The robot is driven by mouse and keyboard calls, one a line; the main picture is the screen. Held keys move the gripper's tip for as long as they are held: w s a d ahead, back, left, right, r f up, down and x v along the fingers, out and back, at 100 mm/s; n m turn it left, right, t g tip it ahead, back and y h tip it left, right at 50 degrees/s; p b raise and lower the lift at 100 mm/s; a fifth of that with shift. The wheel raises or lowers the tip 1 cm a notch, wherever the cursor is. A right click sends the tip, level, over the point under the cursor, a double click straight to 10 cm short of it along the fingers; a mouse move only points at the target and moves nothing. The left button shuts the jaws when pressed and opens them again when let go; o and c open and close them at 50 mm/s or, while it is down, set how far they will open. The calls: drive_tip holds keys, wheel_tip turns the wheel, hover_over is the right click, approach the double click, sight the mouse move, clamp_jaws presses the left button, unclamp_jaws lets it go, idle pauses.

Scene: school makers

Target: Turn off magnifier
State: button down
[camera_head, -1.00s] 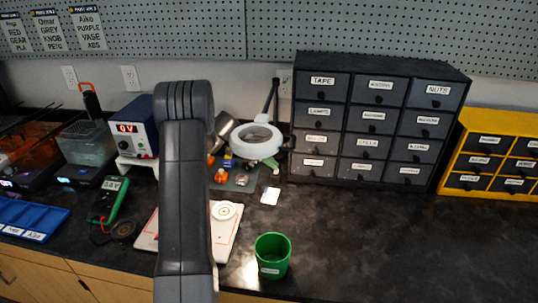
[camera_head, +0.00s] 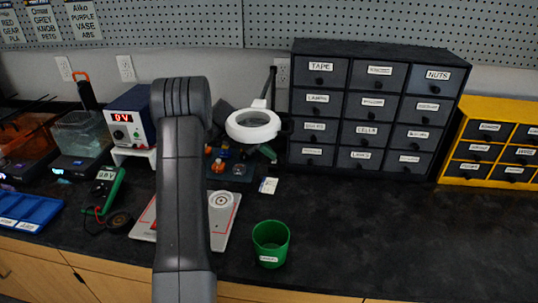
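The magnifier (camera_head: 253,124) is a white ring-shaped lamp head on a dark jointed arm. It stands at the back of the bench, left of the dark drawer cabinet. Its ring is pale white; I cannot tell whether its light is on, and no switch can be made out. My dark grey arm rises in front of the bench, left of the magnifier, and hides part of the area behind it. My gripper is not visible in the head view.
A green cup (camera_head: 270,243) stands near the front edge. A white board (camera_head: 225,228) lies partly behind my arm. The dark drawer cabinet (camera_head: 376,170) and a yellow drawer unit (camera_head: 451,160) stand at the back. The bench's right side (camera_head: 400,240) is clear.

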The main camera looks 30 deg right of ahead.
drive_tip(key=shift+s+a+f, duration=0.1)
drive_tip(key=shift+f, duration=0.4)
drive_tip(key=shift+s+a+f+b, duration=0.2)
drive_tip(key=shift+s+f+b, duration=0.1)
drive_tip(key=shift+b, duration=0.4)
drive_tip(key=shift+s+a+r, duration=0.2)
drive_tip(key=shift+s+a, duration=0.1)
drive_tip(key=shift+r, duration=0.1)
drive_tip(key=shift+d+r, duration=0.1)
drive_tip(key=shift+r, duration=0.15)
wheel_tip(320, 180, up, 3)
drive_tip(key=shift+s+r, duration=0.1)
drive_tip(key=v, duration=1.1)
drive_tip(key=shift+r, duration=0.15)
